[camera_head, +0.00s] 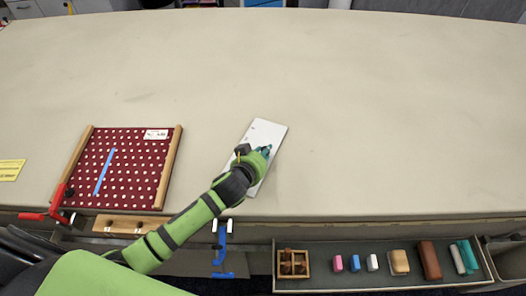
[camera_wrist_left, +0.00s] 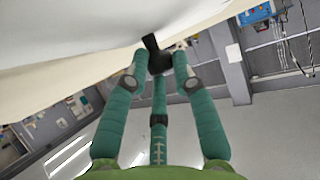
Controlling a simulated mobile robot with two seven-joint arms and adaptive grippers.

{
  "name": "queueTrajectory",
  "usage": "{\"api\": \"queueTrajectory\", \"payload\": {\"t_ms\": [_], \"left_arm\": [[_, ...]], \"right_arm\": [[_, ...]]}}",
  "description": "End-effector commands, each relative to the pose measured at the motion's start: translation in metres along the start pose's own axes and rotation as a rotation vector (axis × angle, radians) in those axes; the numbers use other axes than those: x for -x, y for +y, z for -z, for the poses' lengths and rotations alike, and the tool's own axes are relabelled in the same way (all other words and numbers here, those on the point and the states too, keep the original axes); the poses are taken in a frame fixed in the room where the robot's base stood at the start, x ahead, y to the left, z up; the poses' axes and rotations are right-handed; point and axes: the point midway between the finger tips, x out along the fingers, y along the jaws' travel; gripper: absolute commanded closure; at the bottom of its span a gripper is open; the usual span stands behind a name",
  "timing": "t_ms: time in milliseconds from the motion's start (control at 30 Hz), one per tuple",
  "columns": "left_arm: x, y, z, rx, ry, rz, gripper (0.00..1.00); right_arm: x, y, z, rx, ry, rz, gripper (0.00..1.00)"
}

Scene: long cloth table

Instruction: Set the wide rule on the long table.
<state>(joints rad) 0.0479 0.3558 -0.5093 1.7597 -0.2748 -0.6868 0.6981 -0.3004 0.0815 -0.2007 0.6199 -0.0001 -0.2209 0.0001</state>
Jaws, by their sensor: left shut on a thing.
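The wide rule (camera_head: 264,131) appears to be the pale, flat, oblong board near the front middle of the long table (camera_head: 380,100), lying at a slant in the head view. My left gripper (camera_head: 264,152) is over its right-hand part and covers some of it. In the left wrist view the fingers of my left gripper (camera_wrist_left: 158,66) are closed around a dark knob-like part (camera_wrist_left: 159,60) beside a broad white surface (camera_wrist_left: 70,30). I cannot tell whether the board touches the cloth. My right gripper is not in view.
A red dotted board with wooden rails (camera_head: 125,165) and a blue strip (camera_head: 104,172) lies to the left. A yellow card (camera_head: 11,170) is at the far left. A grey tray (camera_head: 340,285) with several small blocks sits below the front edge. The table's middle and right are clear.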

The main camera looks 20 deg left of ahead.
Motion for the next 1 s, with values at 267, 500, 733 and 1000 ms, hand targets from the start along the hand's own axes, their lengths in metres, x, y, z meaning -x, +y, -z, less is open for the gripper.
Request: {"api": "queueTrajectory", "payload": {"t_ms": [267, 500, 733, 1000], "left_arm": [[-0.001, 0.001, -0.001, 0.000, 0.004, -0.001, 1.00], [-0.001, 0.000, -0.002, -0.001, 0.001, 0.000, 0.50], [0.000, 0.000, 0.000, -0.001, 0.000, 0.000, 0.50], [0.031, 0.001, -0.001, 0.000, 0.000, -0.003, 0.50]], "right_arm": [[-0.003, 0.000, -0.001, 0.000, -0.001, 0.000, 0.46], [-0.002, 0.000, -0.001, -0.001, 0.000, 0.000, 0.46], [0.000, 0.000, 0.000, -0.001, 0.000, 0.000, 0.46], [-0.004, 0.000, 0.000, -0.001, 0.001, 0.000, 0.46]]}}
